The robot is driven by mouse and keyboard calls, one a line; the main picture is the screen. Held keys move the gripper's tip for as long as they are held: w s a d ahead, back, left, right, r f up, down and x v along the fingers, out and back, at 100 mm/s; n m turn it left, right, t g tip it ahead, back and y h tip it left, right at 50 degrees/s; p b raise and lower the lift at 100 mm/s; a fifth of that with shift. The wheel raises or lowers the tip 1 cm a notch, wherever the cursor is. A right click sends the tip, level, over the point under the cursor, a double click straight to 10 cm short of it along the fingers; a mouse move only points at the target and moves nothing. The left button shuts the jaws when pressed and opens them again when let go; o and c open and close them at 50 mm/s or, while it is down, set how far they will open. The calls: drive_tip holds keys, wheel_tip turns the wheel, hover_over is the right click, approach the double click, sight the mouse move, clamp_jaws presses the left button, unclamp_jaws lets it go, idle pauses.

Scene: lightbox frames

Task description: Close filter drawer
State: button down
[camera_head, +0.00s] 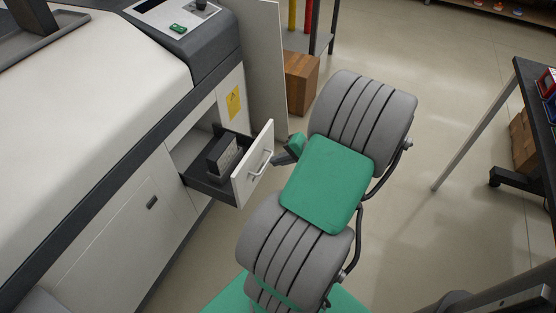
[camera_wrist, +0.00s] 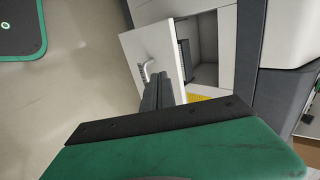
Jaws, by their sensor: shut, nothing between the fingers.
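The filter drawer (camera_head: 250,168) is pulled out of the white machine's side, with a white front panel and a metal bar handle (camera_head: 261,163). A dark block (camera_head: 222,155) sits inside its dark tray. My gripper (camera_head: 280,159) is at the drawer front, close to the handle, largely hidden behind my green and grey arm. In the wrist view the drawer front (camera_wrist: 152,52) stands out from its opening, and the shut gripper (camera_wrist: 158,78) reaches its face beside the handle (camera_wrist: 145,70). I cannot tell whether they touch.
The large white machine (camera_head: 95,75) fills the left. An open door panel (camera_head: 262,65) stands behind the drawer, with a wooden box (camera_head: 300,82) beyond it. A dark table (camera_head: 530,100) stands at the right. The floor (camera_head: 430,110) between is clear.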

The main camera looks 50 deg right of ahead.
sight(247, 161)
drive_tip(key=w+a+f, duration=0.1)
drive_tip(key=w, duration=0.1)
drive_tip(key=w+a+f, duration=0.1)
drive_tip(key=w, duration=0.2)
drive_tip(key=w+a+f+b, duration=0.1)
drive_tip(key=w+f, duration=0.1)
drive_tip(key=w, duration=0.1)
drive_tip(key=shift+f, duration=0.1)
drive_tip(key=shift+w, duration=0.15)
